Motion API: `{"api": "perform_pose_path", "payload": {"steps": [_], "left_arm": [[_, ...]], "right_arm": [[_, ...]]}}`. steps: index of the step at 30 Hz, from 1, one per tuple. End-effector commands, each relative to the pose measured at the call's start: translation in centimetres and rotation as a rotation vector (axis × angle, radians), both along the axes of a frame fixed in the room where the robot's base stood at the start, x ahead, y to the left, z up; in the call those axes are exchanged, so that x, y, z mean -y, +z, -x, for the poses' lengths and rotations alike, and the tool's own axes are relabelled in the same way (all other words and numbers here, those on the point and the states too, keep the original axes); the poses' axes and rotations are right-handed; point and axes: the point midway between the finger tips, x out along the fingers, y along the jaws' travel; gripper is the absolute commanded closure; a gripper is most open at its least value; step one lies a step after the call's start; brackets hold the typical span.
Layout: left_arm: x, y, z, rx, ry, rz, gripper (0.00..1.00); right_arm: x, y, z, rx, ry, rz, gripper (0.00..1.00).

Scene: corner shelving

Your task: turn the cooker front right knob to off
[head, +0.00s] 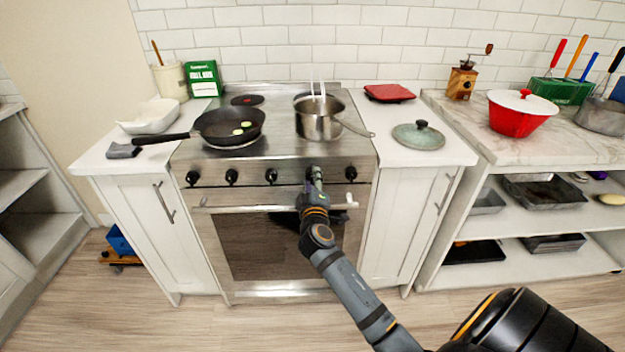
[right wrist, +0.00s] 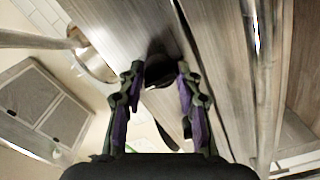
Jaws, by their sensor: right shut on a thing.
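The cooker (head: 225,164) stands in the middle of the head view, with a row of several black knobs along its steel front panel. My right gripper (head: 315,178) is at the panel, at the second knob from the right (head: 311,171), which it partly hides. In the right wrist view, the two fingers of my right gripper (right wrist: 161,72) are on either side of a dark knob (right wrist: 158,58) and shut on it. The way the knob points cannot be made out. The rightmost knob (head: 351,173) is free. My left gripper is not in view.
A black frying pan (head: 222,128) and a steel pot (head: 318,125) stand on the hob; the pot's handle sticks out right. The oven handle (head: 250,208) runs just below the knobs. A grey-green lid (head: 419,136) lies on the right counter.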

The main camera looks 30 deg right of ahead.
Motion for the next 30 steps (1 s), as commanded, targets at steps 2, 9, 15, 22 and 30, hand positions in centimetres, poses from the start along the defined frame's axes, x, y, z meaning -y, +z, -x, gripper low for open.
{"api": "perform_pose_path", "payload": {"steps": [2,9,15,22,30], "left_arm": [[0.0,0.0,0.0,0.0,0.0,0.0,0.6],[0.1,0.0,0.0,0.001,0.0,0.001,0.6],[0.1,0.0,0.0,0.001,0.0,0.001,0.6],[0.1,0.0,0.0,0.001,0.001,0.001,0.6],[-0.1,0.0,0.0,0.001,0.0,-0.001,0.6]], "right_arm": [[0.0,-0.1,0.0,-0.005,0.0,0.003,0.97],[0.0,-0.2,0.0,-0.005,0.0,0.004,0.97],[0.0,-0.1,0.0,-0.005,0.0,0.003,0.45],[0.0,-0.1,0.0,-0.003,0.0,0.003,0.43],[-1.4,-0.2,2.3,-0.004,0.0,0.0,0.43]]}}
